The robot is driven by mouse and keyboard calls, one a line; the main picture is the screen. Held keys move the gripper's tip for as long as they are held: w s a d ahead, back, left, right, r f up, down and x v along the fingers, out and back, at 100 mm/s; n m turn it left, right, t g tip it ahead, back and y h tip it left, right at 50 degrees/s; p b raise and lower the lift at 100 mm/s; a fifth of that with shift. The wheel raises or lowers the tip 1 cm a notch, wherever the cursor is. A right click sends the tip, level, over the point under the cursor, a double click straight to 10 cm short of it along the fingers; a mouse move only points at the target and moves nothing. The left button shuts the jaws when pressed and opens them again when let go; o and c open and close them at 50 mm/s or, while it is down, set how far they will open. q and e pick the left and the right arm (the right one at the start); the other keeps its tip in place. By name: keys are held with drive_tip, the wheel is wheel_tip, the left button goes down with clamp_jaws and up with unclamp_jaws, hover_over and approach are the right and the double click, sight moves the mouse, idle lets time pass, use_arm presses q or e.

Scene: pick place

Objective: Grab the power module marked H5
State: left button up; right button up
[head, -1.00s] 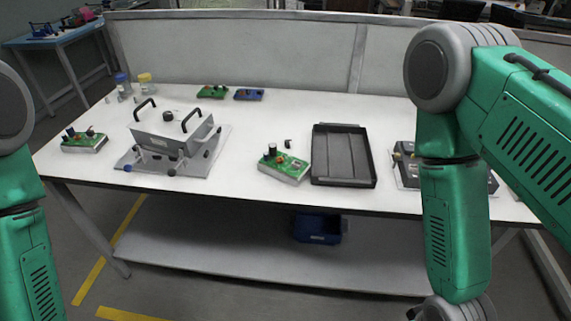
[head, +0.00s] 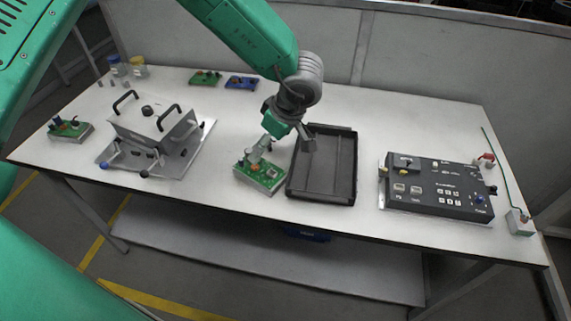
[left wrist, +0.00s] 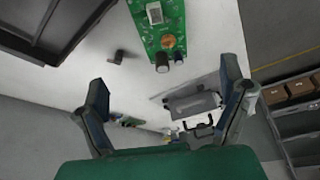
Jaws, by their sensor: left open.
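A green power module (head: 262,178) lies near the front middle of the table, left of the black tray; it also shows in the left wrist view (left wrist: 160,28). Another green module (head: 70,130) lies at the left edge, and a green one (head: 205,78) and a blue one (head: 242,82) lie at the back. No H5 mark is readable on any of them. My left gripper (head: 283,150) is open above the front module and the tray's left side. In the left wrist view its fingers (left wrist: 165,75) are spread with nothing between them. My right gripper is out of view.
The empty black tray (head: 322,190) is just right of the front module. A grey fixture with black handles (head: 150,135) stands on the left. A dark control box (head: 438,190) lies on the right. A small black piece (left wrist: 118,57) lies near the tray.

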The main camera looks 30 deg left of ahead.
sight(261, 169)
use_arm(q)
drive_tip(key=x, duration=0.4)
drive_tip(key=d+x, duration=0.1)
drive_tip(key=x, duration=0.1)
drive_tip(key=shift+f, duration=0.65)
drive_tip(key=shift+a+f, duration=0.1)
drive_tip(key=shift+f, duration=0.25)
drive_tip(key=x, duration=0.6)
drive_tip(key=shift+s+a+r+b, duration=0.2)
drive_tip(key=shift+s+a+b, duration=0.05)
drive_tip(key=shift+a+b, duration=0.1)
drive_tip(key=shift+d+r, duration=0.15)
drive_tip(key=shift+d, duration=0.1)
drive_tip(key=shift+c, duration=0.8)
drive_tip(key=shift+d, duration=0.15)
drive_tip(key=c, duration=1.4)
drive_tip(key=shift+o, duration=0.2)
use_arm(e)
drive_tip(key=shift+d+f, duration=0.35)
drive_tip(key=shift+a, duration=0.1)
